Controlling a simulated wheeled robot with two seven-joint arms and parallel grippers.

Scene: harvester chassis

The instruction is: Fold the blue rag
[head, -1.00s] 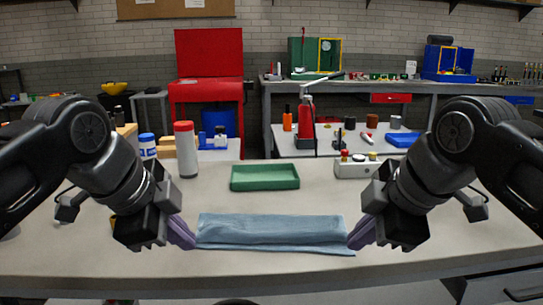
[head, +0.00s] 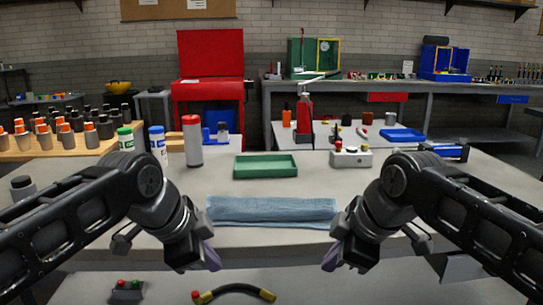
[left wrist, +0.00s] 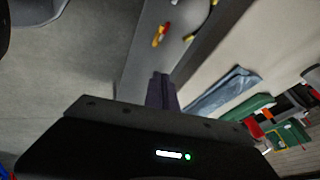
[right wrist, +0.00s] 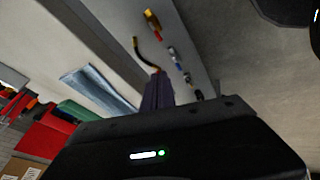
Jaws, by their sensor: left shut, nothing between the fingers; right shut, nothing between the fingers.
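The blue rag (head: 271,211) lies on the table near its front edge as a long, narrow folded strip. It also shows in the left wrist view (left wrist: 222,91) and in the right wrist view (right wrist: 92,88). My left gripper (head: 214,262) is shut and empty, below and left of the rag in the head view, in front of the table edge. My right gripper (head: 329,262) is shut and empty, below and right of the rag, also in front of the edge. Neither gripper touches the rag.
A green tray (head: 265,167) stands behind the rag. A white box with buttons (head: 351,157) is to its right. A lower shelf holds a cable (head: 235,291).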

